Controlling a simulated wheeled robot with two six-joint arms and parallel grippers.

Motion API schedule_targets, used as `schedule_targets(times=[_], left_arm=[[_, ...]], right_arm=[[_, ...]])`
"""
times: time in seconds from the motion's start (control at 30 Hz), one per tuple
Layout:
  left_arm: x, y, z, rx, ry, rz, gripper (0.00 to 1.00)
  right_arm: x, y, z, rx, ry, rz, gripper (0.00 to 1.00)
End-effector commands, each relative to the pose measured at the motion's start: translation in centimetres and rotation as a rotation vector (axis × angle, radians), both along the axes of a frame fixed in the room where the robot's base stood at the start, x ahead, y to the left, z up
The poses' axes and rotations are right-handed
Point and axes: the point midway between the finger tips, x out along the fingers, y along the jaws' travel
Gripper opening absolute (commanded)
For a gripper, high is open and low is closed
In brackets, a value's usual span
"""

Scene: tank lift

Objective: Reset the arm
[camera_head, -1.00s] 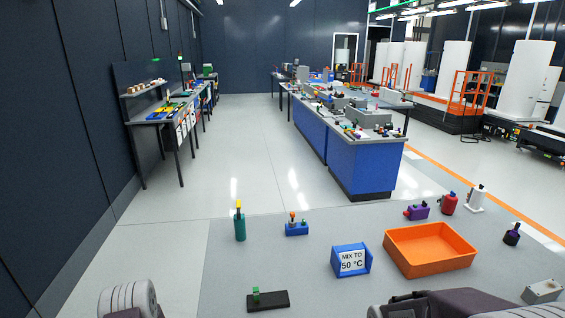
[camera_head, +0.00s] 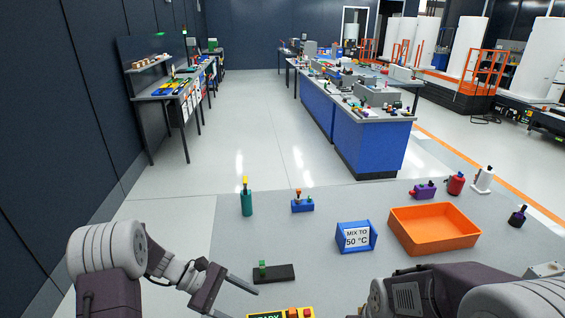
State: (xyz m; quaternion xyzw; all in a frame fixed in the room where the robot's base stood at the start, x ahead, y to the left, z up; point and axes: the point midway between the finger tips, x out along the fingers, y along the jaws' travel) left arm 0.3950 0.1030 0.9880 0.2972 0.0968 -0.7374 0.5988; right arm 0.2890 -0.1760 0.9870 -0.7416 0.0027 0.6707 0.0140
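My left arm comes in at the lower left, and its gripper (camera_head: 236,298) is open and empty, with two dark fingers apart. It is above the near part of the grey surface, just left of and nearer than a black base with a green block (camera_head: 274,273). My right arm (camera_head: 415,290) shows at the bottom right. Its gripper is not clearly visible. A yellow-framed display (camera_head: 280,314) is partly cut off at the bottom edge.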

Motion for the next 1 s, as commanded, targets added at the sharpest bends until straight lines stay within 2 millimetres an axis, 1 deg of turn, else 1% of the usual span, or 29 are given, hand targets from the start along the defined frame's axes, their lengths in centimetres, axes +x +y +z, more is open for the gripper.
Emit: schedule_targets(times=[0.03,0.07,0.1,0.13,0.17,0.2,0.23,0.27,0.33,0.4,0.47,0.5,0.6,0.63,1.0], left_arm=[[-2.0,-1.3,1.5,0.078,-0.059,-0.109,0.69],[-3.4,-1.6,2.0,0.135,-0.097,-0.177,0.69],[-5.3,-1.7,2.4,0.213,-0.155,-0.269,0.69],[-6.6,-1.6,2.6,0.273,-0.200,-0.337,0.69],[-7.7,-1.2,2.6,0.334,-0.251,-0.403,0.69],[-9.1,-0.4,2.6,0.411,-0.318,-0.492,0.69],[-10.1,0.3,2.5,0.467,-0.367,-0.556,0.69],[-10.8,1.1,2.3,0.522,-0.420,-0.618,0.69],[-12.0,3.4,1.7,0.642,-0.539,-0.762,0.69],[-12.5,5.7,0.8,0.735,-0.629,-0.882,0.69],[-12.6,7.0,-0.1,0.776,-0.672,-0.962,0.69],[-12.1,7.5,-0.3,0.797,-0.706,-0.996,0.69],[-10.7,7.8,-0.2,0.829,-0.766,-1.020,0.69],[-10.6,7.8,-0.2,0.831,-0.772,-1.021,0.69],[-10.6,7.7,-0.2,0.829,-0.770,-1.020,0.69]], right_arm=[[0.0,0.0,0.0,0.000,0.000,0.000,0.40],[0.0,0.0,0.0,0.000,0.000,0.000,0.40],[0.0,0.0,0.0,0.000,0.000,0.000,0.40],[0.0,0.0,0.0,0.000,0.000,0.000,0.40],[0.0,0.0,0.0,0.000,0.000,0.000,0.40],[0.0,0.0,0.0,0.000,0.000,0.000,0.40],[0.0,0.0,0.0,0.000,0.000,0.000,0.40],[0.0,0.0,0.0,0.000,0.000,0.000,0.40],[0.0,0.0,0.0,0.000,0.000,0.000,0.40],[0.0,0.0,0.0,0.000,0.000,0.000,0.40],[0.0,0.0,0.0,0.000,0.000,0.000,0.40],[0.0,0.0,0.0,0.000,0.000,0.000,0.40],[0.0,0.0,0.0,0.000,0.000,0.000,0.40],[0.0,0.0,0.0,0.000,0.000,0.000,0.40],[0.0,0.0,0.0,0.000,0.000,0.000,0.40]])
